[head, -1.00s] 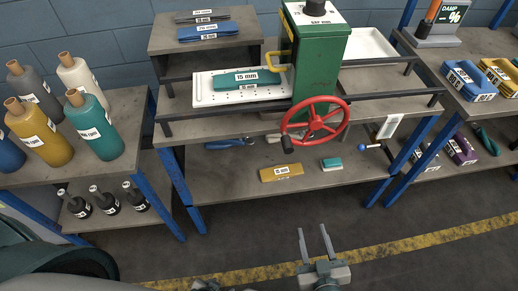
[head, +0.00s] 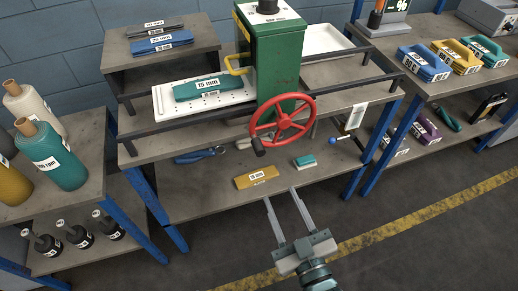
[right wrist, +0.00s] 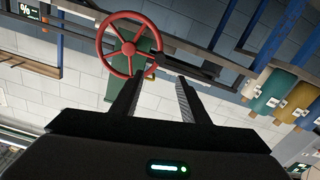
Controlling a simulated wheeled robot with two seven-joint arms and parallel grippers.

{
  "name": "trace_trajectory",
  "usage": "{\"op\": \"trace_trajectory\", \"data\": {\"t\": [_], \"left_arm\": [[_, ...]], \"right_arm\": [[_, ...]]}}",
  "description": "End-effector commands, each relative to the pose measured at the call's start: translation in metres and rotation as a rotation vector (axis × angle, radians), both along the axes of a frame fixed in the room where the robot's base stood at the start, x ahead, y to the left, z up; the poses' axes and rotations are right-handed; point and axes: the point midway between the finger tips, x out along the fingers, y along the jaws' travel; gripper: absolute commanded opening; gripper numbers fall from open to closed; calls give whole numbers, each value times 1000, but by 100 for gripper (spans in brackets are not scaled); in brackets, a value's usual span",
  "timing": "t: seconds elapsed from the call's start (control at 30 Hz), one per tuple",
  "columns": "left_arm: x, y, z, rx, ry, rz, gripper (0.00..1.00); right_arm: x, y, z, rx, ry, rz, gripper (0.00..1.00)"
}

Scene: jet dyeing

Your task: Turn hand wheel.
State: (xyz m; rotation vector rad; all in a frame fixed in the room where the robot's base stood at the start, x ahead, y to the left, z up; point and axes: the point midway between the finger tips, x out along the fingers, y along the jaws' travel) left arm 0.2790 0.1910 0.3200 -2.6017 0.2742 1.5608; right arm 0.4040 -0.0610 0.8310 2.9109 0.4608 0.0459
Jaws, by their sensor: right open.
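The red hand wheel (head: 283,121) with its black knob (head: 258,152) is on the front of the green machine (head: 270,60). In the right wrist view the wheel (right wrist: 130,18) shows past the fingers, upside down, with the green body (right wrist: 128,80) behind it. My right gripper (head: 281,195) is open and empty, below and in front of the wheel, apart from it. In the right wrist view its two fingers (right wrist: 154,96) are spread with nothing between them. My left gripper is not in view.
A white tray (head: 160,112) with a teal 15 mm block stands left of the machine. Rails (head: 190,122) run beside the wheel. A yellow block (head: 256,178) lies on the shelf below. The floor (head: 400,240) in front is clear.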

Motion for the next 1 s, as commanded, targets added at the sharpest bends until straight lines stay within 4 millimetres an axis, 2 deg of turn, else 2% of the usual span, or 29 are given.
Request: {"op": "trace_trajectory", "data": {"t": [0.27,0.8,1.0], "left_arm": [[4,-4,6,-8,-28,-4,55],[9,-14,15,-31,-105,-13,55],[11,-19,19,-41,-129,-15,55]], "right_arm": [[29,9,2,1,-3,0,41],[118,38,2,2,-2,-1,41],[145,47,1,0,-1,-1,41]]}}
